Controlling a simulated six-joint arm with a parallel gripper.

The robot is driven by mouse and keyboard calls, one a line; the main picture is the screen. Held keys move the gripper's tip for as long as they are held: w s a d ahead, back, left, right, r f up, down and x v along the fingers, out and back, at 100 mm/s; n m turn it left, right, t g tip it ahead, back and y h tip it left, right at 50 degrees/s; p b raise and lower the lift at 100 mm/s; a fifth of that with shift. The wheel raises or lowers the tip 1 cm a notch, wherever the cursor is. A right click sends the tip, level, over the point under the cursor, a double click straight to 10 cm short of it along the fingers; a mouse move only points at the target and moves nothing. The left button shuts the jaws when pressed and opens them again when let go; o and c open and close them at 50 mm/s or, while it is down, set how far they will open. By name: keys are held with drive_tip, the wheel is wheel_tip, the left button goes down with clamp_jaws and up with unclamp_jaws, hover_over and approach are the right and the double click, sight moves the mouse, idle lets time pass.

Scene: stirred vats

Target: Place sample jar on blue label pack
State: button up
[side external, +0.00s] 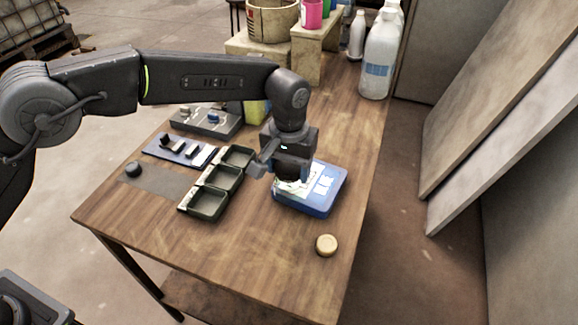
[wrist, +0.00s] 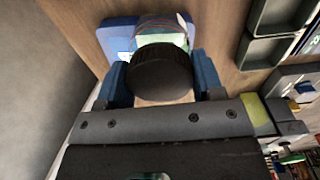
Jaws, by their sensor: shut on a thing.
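The blue label pack (side external: 325,203) lies flat on the wooden table, with white labels on top. My gripper (side external: 283,178) is above its left part, pointing down. In the wrist view, the sample jar (wrist: 162,70) has a black ribbed lid and a pale body, and sits between the two blue fingers of my gripper (wrist: 162,82). The gripper is shut on it. The blue pack (wrist: 118,36) shows behind the jar in that view. In the side view the jar is mostly hidden by the gripper; I cannot tell whether it touches the pack.
A dark green three-compartment tray (side external: 207,204) stands close left of the pack. A round tan lid (side external: 326,245) lies near the front right. A grey box (side external: 206,122) and large white bottles (side external: 379,60) stand farther back. The front of the table is mostly clear.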

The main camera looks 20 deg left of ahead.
drive_tip(key=shift+f, duration=0.25)
drive_tip(key=o, duration=0.9)
drive_tip(key=shift+f, duration=0.15)
drive_tip(key=shift+o, duration=0.2)
wheel_tip(320, 180, up, 12)
drive_tip(key=shift+r, duration=0.2)
